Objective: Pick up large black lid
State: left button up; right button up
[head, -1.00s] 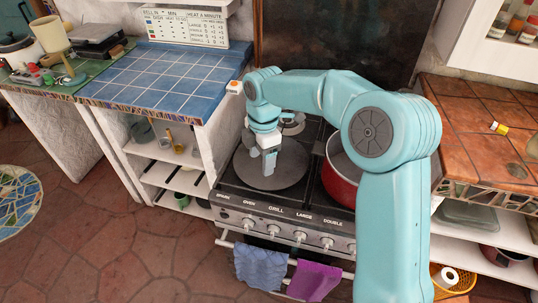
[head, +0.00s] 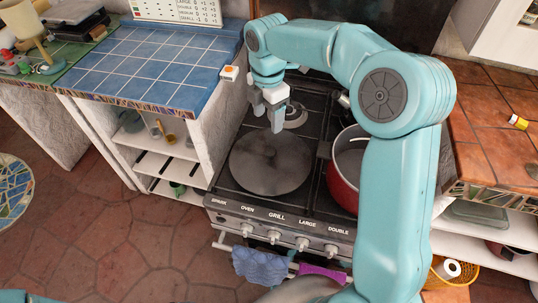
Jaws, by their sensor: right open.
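The large black lid (head: 268,172) is a dark round disc lying flat on the left front of the stove top. A small knob shows faintly near its middle. My right gripper (head: 268,122) is open and empty. It points down over the far side of the lid, with its fingertips near the lid's far edge in the picture. It seems to be above the lid and apart from it; the exact height is hard to tell. My left gripper is not in view.
A red pot (head: 342,190) stands on the stove to the right of the lid, partly behind my right arm. A blue tiled counter (head: 150,70) lies to the left and an orange tiled counter (head: 490,125) to the right. Cloths (head: 258,264) hang on the front rail.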

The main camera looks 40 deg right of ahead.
send_over(271, 151)
jog(key=f, duration=0.8)
jog(key=shift+w+a+f, duration=0.15)
jog(key=shift+w+f, duration=0.1)
jog(key=shift+f, duration=0.05)
jog(key=shift+s+a+f, duration=0.1)
jog(key=shift+s+f, duration=0.3)
jog(key=f, duration=0.3)
jog(key=f+p, duration=0.1)
jog(key=shift+w+d+f, duration=0.25)
jog(key=shift+w+f, duration=0.05)
jog(key=shift+f, duration=0.05)
jog(key=shift+s+r, duration=0.1)
jog(key=shift+s, duration=0.15)
jog(key=shift+w, duration=0.2)
grip_shut()
jog(key=shift+s, duration=0.1)
